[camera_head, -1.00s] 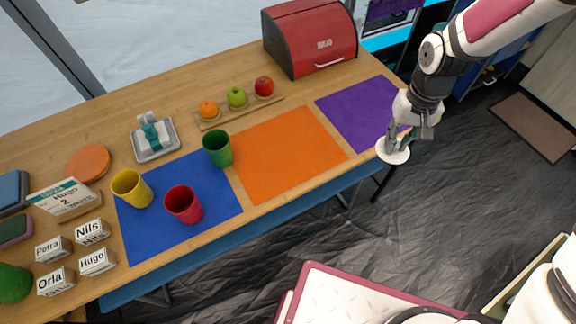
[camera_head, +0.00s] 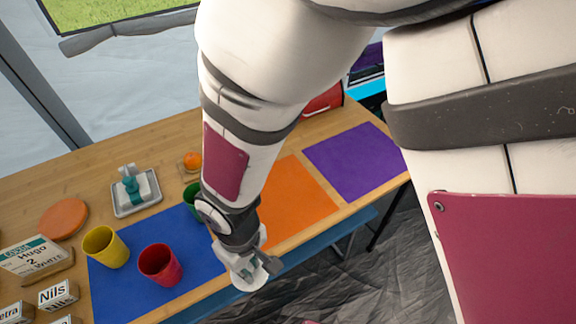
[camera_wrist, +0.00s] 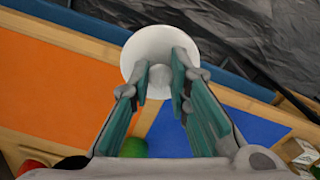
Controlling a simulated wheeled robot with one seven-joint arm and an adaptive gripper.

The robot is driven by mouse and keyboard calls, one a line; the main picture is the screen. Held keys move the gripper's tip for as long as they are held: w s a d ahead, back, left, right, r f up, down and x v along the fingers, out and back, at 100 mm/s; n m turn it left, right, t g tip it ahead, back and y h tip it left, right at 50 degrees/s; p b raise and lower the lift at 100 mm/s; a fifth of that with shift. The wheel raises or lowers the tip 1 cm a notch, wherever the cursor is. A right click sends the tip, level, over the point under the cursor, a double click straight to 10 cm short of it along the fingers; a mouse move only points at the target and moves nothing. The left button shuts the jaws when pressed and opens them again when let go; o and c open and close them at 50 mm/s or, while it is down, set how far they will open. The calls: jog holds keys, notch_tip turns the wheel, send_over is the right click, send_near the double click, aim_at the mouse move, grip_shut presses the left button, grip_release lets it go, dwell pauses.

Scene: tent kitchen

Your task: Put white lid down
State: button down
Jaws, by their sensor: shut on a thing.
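The white lid (camera_head: 252,284) is a round disc held by my gripper (camera_head: 252,266), near the front edge of the table. In the wrist view the lid (camera_wrist: 148,46) shows beyond the fingertips, and my gripper (camera_wrist: 170,80) is shut on its knob. The lid is over the front edge by the seam of the blue mat (camera_head: 190,262) and the orange mat (camera_head: 297,205). How high it is above the table I cannot tell.
A red cup (camera_head: 160,265) and a yellow cup (camera_head: 105,247) stand on the blue mat. A green cup (camera_head: 191,198) is partly hidden behind my arm. The purple mat (camera_head: 352,160) at the right is bare. A grey tray (camera_head: 136,200) lies at the back.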

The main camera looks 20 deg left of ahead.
jog(key=shift+w+a+f, duration=0.1)
jog(key=shift+a+f, duration=0.05)
jog(key=w+b, duration=0.1)
jog(key=w, duration=0.3)
jog(key=w+a+f+b, duration=0.1)
jog(key=w, duration=0.4)
jog(key=w+a+b, duration=0.1)
jog(key=w+b, duration=0.1)
jog(key=w, duration=0.3)
jog(key=shift+f, duration=0.15)
jog(key=f+b, duration=0.1)
jog(key=w+f+b, duration=0.1)
jog(key=f, duration=0.1)
jog(key=shift+w+f+b, duration=0.15)
jog(key=shift+f+b, duration=0.05)
jog(key=shift+b, duration=0.15)
jog(key=shift+f, duration=0.2)
jog(key=c, duration=1.8)
grip_release()
jog(key=shift+o, duration=1.4)
jog(key=shift+r, duration=0.1)
